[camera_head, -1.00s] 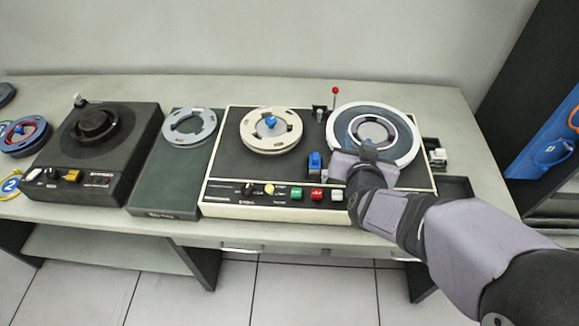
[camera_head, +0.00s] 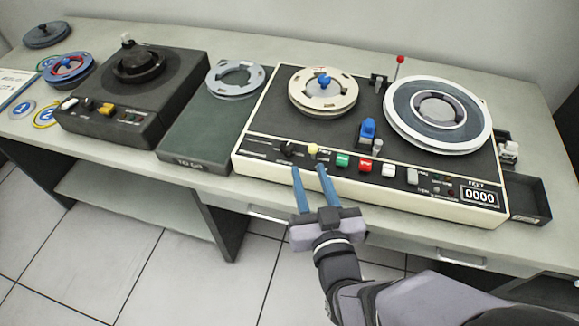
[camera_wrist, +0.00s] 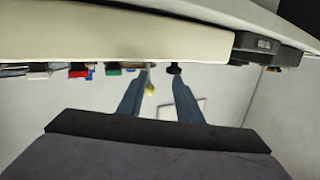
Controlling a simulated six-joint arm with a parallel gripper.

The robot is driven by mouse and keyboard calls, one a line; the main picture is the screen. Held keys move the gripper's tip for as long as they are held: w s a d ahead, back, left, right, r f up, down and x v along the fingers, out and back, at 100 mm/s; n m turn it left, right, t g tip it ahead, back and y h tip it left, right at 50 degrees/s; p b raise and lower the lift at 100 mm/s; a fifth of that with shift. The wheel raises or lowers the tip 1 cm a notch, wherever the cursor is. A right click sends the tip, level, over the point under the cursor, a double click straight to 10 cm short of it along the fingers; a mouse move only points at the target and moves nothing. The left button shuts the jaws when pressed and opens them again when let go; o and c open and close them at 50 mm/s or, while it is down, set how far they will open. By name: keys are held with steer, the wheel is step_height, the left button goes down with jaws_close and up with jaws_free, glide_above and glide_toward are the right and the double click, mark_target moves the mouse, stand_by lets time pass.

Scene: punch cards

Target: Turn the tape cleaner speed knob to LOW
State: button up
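A cream-framed tape deck (camera_head: 420,206) has a black knob (camera_head: 287,150) and a yellow knob (camera_head: 313,149) at the left of its front control row. The black knob (camera_wrist: 174,68) and yellow knob (camera_wrist: 151,86) also show in the wrist view. I cannot read the labels there, so the LOW mark and the knob's setting are unclear. My gripper (camera_head: 308,169) is open, with two blue fingers apart and nothing held. Its tips are at the deck's front edge, just in front of these two knobs; contact cannot be told.
Green (camera_head: 342,160), red (camera_head: 365,166) and white (camera_head: 388,170) buttons stand right of the knobs. A black machine (camera_head: 95,131) with its own small knobs is at the left, and a dark green case (camera_head: 200,140) lies between. Reels sit on the deck. Open floor lies in front.

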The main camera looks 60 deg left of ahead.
mark_target(289, 152)
steer(key=shift+s+a+f+n+g+y+b, duration=0.2)
steer(key=shift+s+n+y+b, duration=0.1)
steer(key=shift+s+b, duration=0.1)
steer(key=shift+s+a+f+n+g+y+b, duration=0.1)
steer(key=shift+s+a+f+n+y+b, duration=0.1)
steer(key=shift+s+y+b, duration=0.15)
steer(key=shift+s+a+r+n, duration=0.1)
steer(key=shift+s+r+n, duration=0.15)
steer(key=shift+s+n, duration=0.1)
steer(key=shift+p+x, duration=0.5)
steer(key=shift+x, duration=3.15)
steer(key=c, duration=0.7)
